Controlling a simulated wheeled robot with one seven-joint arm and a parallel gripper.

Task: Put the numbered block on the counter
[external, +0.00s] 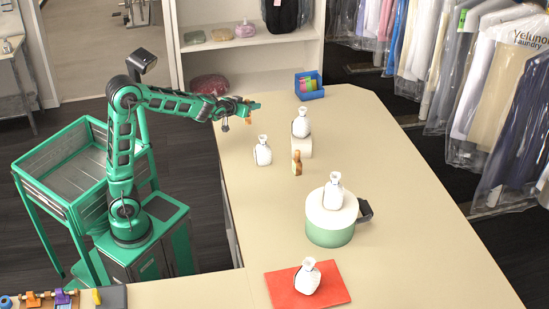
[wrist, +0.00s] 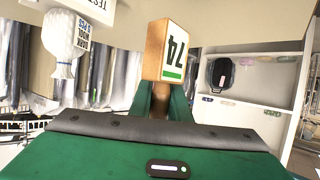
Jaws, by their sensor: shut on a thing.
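My gripper (external: 244,107) is at the end of the outstretched arm, over the far left part of the counter (external: 385,200) in the external view. It is shut on the numbered block (wrist: 174,52), which sits between the green fingers in the wrist view. The block has wooden sides and a white face with a black 74, seen upside down, and a green stripe. In the external view the block is small and partly hidden by the fingers. It appears held above the counter; the exact gap cannot be told.
White bottles stand on the counter: one bare (external: 263,152), one on a pale block (external: 302,147), one on a green pot (external: 330,230), one on a red mat (external: 282,287). A wooden item (external: 297,163) and blue bin (external: 309,86) stand there too. The right front is clear.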

